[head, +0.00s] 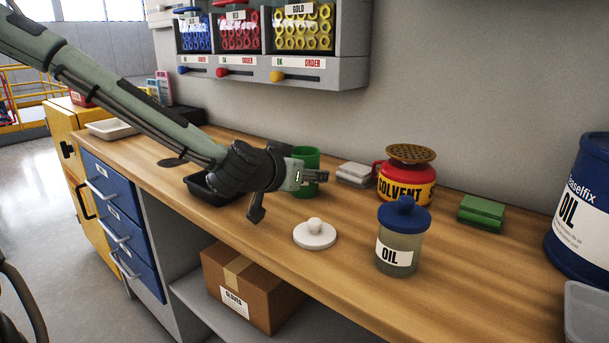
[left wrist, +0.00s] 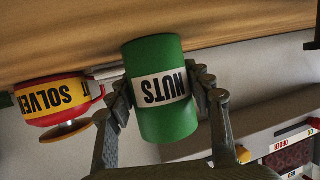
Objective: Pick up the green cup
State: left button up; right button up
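The green cup (head: 307,158) stands upright on the wooden bench, partly hidden behind my left gripper (head: 312,177) in the head view. In the left wrist view the green cup (left wrist: 165,115) appears upside down, with a white "NUTS" label, its base at the bench top. The fingers of my left gripper (left wrist: 160,95) lie on both sides of the cup, very close to or touching its wall. I cannot tell whether they press on it. My right gripper is not in view.
A red and yellow solvent can (head: 405,187), an oil jar with a blue lid (head: 397,253) and a white lid (head: 314,234) are near the cup. A black tray (head: 208,193) lies left, under my arm. A wall rack (head: 268,72) hangs above.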

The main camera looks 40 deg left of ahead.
pick_arm(q)
jog(key=c, duration=0.7)
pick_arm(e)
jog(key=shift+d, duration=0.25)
